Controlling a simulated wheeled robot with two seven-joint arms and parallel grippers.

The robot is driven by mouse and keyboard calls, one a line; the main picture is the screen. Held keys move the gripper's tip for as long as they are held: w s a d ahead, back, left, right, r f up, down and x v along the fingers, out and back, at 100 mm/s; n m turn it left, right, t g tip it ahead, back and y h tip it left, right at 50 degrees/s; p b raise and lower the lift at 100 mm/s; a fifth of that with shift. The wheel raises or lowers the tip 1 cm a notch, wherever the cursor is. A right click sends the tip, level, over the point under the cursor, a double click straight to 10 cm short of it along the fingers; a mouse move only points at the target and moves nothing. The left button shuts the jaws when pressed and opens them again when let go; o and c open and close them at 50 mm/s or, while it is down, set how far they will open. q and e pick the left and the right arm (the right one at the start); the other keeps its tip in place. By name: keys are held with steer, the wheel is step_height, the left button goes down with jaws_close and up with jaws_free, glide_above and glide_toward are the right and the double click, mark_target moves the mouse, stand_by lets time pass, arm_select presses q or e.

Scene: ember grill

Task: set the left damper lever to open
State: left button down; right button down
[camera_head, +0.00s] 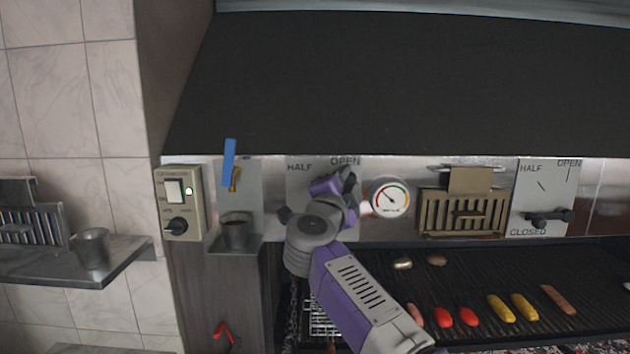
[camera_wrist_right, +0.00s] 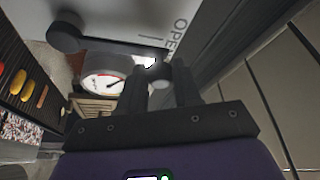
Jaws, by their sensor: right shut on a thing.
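The left damper plate (camera_head: 300,180) is a pale panel with HALF and OPEN lettering. My right gripper (camera_head: 348,182) reaches up in front of it, just below the OPEN label. In the right wrist view, my right gripper (camera_wrist_right: 161,88) is shut on the left damper lever, whose dark round knob (camera_wrist_right: 160,76) shows between the fingers. The OPEN lettering and a mark on the plate (camera_wrist_right: 135,22) show close by. Another dark knob (camera_wrist_right: 65,32) stands out from the plate. My wrist and arm hide most of the lever in the head view. My left gripper is out of view.
A dial gauge (camera_head: 390,197) sits right beside my right gripper. A slotted tan box (camera_head: 462,211) and the right damper lever (camera_head: 547,216) lie farther right. Food rests on the grill (camera_head: 470,280) below. A cup (camera_head: 235,232) stands on a small shelf at left.

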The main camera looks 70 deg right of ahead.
steer(key=shift+s, duration=0.2)
stand_by(0.3)
steer(key=c, duration=0.8)
jaws_free()
steer(key=shift+w+a+f, duration=0.1)
steer(key=shift+a, duration=0.25)
steer(key=a+f+b, duration=0.1)
steer(key=a+b, duration=0.1)
steer(key=a, duration=0.4)
steer(key=shift+a, duration=0.35)
steer(key=shift+w, duration=0.1)
